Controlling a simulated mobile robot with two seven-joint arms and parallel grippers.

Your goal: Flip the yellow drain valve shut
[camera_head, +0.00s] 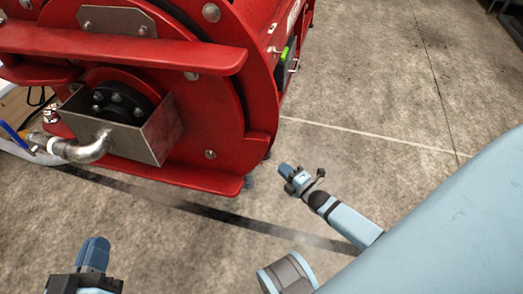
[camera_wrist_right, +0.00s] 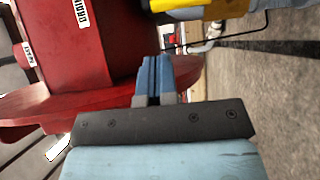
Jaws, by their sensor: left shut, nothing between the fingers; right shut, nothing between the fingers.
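A yellow part (camera_wrist_right: 205,9), likely the drain valve's handle, shows at the top of the right wrist view, cut off by the frame edge. A grey piece lies along its lower side. A white label reading "DRAIN" (camera_wrist_right: 82,12) is on the red body left of it. I cannot make out the yellow part in the head view. My right gripper (camera_head: 285,170) is shut and empty, right of the red machine; its blue fingers (camera_wrist_right: 158,65) point toward the yellow part, apparently below it in the picture. My left gripper (camera_head: 95,250) is shut and empty at lower left.
The red machine (camera_head: 220,120) fills the upper left, with a steel box and pipe elbow (camera_head: 85,150) on its end. A blue-handled fitting (camera_head: 20,140) and hose sit at far left. Concrete floor (camera_head: 380,100) is clear to the right.

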